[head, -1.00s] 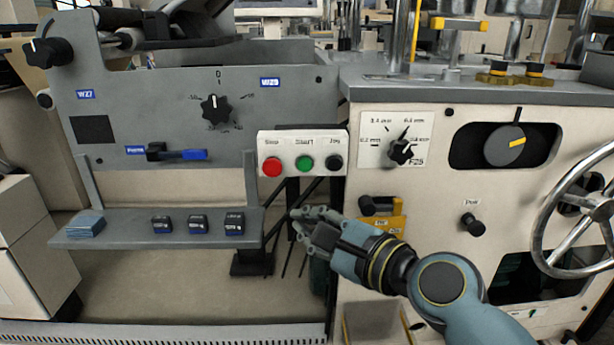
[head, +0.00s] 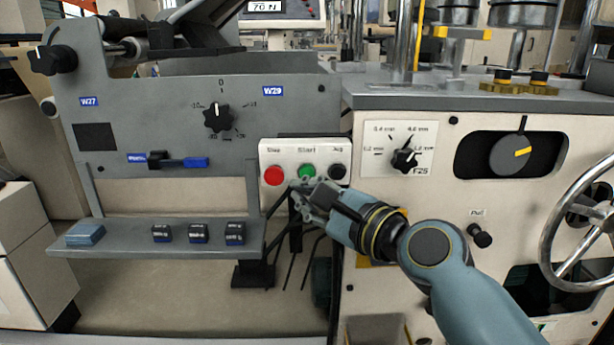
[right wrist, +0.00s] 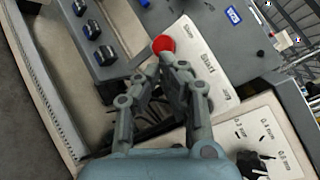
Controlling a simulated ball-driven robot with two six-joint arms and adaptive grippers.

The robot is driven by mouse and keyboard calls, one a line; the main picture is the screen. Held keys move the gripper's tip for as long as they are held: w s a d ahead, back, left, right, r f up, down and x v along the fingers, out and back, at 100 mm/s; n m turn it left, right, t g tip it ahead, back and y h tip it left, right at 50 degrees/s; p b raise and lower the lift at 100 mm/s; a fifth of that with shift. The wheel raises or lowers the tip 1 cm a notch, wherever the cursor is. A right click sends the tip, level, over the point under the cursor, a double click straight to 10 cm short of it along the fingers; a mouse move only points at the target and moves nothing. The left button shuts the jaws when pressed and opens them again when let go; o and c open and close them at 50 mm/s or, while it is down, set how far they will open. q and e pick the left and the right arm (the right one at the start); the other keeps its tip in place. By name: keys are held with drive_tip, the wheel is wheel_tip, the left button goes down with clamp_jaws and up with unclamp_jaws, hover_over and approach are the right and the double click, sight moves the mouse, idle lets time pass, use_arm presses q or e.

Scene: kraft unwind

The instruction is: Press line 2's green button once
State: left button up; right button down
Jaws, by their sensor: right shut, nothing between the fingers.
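The white button panel (head: 322,154) is at the middle of the head view, with a red button (head: 274,175), a green button (head: 307,172) labelled Start and a black button (head: 337,171) in a row. My right gripper (head: 300,186) is shut and empty, its fingertips just below and slightly left of the green button. Whether they touch it cannot be told. In the right wrist view the fingertips (right wrist: 168,62) lie near the red button (right wrist: 163,44), and the green button is hidden behind the fingers. No line number shows on the panel. My left gripper is out of view.
A grey shelf (head: 120,244) with several small dark blocks and a blue stack is left of the gripper. A rotary knob (head: 405,160) is on the panel to the right. A handwheel (head: 560,240) is at far right.

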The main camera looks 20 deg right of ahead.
sight(307, 173)
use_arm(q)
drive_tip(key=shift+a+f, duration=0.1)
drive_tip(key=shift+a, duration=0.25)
use_arm(e)
drive_tip(key=shift+w+d, duration=0.25)
drive_tip(key=shift+w, duration=0.55)
drive_tip(key=shift+w+d, duration=0.2)
drive_tip(key=shift+w, duration=0.6)
drive_tip(key=shift+w+d, duration=0.25)
drive_tip(key=shift+w, duration=0.55)
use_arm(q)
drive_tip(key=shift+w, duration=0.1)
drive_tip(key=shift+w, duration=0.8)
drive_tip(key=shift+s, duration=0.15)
use_arm(e)
drive_tip(key=shift+w, duration=0.15)
